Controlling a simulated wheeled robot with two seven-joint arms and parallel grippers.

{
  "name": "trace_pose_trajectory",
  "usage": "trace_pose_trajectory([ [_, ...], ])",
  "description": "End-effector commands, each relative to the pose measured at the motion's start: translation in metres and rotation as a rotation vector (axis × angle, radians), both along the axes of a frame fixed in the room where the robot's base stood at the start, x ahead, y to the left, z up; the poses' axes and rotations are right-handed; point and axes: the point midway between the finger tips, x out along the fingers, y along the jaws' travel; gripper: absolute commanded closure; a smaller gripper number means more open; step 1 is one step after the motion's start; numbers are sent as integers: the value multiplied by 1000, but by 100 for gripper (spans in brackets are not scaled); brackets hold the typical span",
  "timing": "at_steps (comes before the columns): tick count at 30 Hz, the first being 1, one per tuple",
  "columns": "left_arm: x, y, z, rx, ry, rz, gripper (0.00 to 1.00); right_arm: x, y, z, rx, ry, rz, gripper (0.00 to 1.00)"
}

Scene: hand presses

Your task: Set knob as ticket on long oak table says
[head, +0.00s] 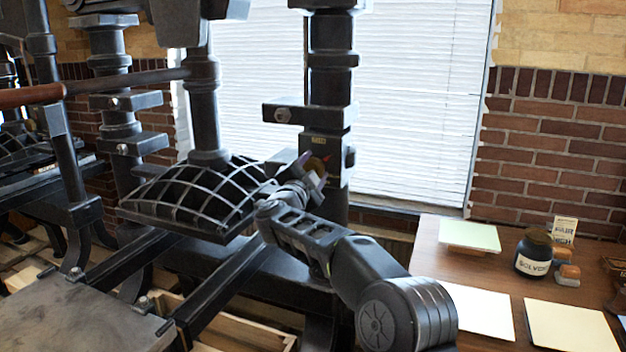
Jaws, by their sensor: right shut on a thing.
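My right arm reaches up from the lower right to the dark press column. My right gripper (316,168) is shut on the knob (319,163), a small brownish piece on the front of the column, mostly hidden by the fingers. A small red mark shows just right of it. Its setting cannot be read. The oak table (473,262) stands at the right. A small upright printed card (564,230) stands at its back, likely the ticket; its text is too small to read. My left gripper is not in view.
Paper stacks (470,236) lie on the table. The press's ribbed platen (195,195) and rails are left of my right gripper. Another press stands at the far left.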

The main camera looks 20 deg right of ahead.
Motion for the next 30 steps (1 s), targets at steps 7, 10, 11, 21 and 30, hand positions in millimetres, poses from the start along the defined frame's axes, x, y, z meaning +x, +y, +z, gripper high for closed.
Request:
trace_pose_trajectory([
  [7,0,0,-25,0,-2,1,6,0,-1,-7,167,-163,-3,89],
  [10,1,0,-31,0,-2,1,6,0,-1,-7,236,-230,-3,89],
  [11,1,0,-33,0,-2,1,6,0,-1,-7,255,-249,-2,89],
  [21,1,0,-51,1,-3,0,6,1,0,-7,485,-475,-2,89],
  [30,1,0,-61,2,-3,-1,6,1,0,-6,681,-670,-3,89],
])
